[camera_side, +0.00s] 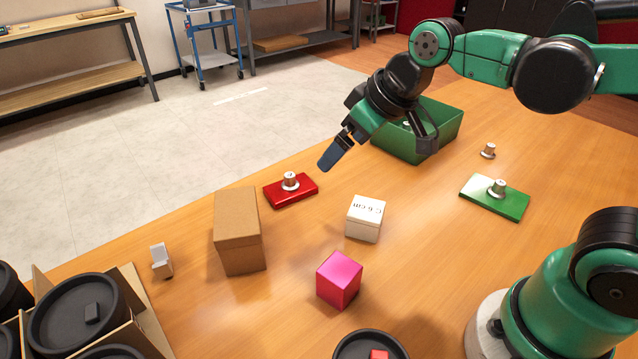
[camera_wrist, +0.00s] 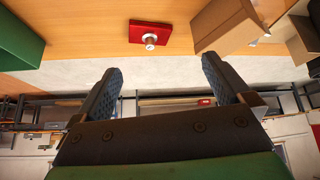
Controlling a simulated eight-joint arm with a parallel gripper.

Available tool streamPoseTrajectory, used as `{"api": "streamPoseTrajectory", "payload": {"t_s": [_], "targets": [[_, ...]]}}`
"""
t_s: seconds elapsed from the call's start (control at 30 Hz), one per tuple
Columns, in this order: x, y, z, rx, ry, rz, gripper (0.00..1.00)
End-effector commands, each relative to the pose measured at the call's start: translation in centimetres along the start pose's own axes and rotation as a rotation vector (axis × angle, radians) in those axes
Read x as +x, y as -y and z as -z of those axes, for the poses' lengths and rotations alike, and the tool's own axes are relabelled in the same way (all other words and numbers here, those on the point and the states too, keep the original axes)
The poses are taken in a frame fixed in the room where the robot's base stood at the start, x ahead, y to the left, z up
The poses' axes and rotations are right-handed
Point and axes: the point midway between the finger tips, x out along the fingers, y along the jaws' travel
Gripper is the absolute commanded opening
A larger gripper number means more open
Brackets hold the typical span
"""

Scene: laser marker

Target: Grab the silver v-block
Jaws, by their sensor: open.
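A small silver-grey block with an upright back part, which looks like the v-block (camera_side: 162,262), stands on the table at the left, between the cardboard box and the crate of black containers. Its groove is too small to make out clearly. My gripper (camera_side: 330,158) is in the air above the far table edge, well to the right of the block and apart from it. In the wrist view my gripper (camera_wrist: 160,72) has its two dark fingers spread wide with nothing between them. I cannot make out the v-block for sure in that view.
Between gripper and block are a red plate with a silver knob (camera_side: 291,190) and a cardboard box (camera_side: 238,230). A white cube (camera_side: 365,218), a pink cube (camera_side: 339,280), a green bin (camera_side: 440,125), a green plate (camera_side: 480,196) and black containers (camera_side: 70,312) also stand here.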

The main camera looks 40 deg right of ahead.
Motion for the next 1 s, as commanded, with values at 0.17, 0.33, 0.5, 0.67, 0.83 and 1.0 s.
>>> {"api": "streamPoseTrajectory", "payload": {"t_s": [0.17, 0.33, 0.5, 0.67, 0.83, 1.0], "targets": [[2.3, 3.6, 5.5, -0.238, 0.055, 0.121, 0.97], [5.9, 8.0, 9.2, -0.469, 0.094, 0.242, 0.97], [10.4, 13.2, 11.0, -0.698, 0.119, 0.370, 0.97], [14.0, 17.5, 10.8, -0.874, 0.127, 0.470, 0.97], [16.0, 19.9, 10.2, -0.972, 0.128, 0.529, 0.97], [17.3, 20.7, 9.7, -0.993, 0.128, 0.541, 0.97]]}}
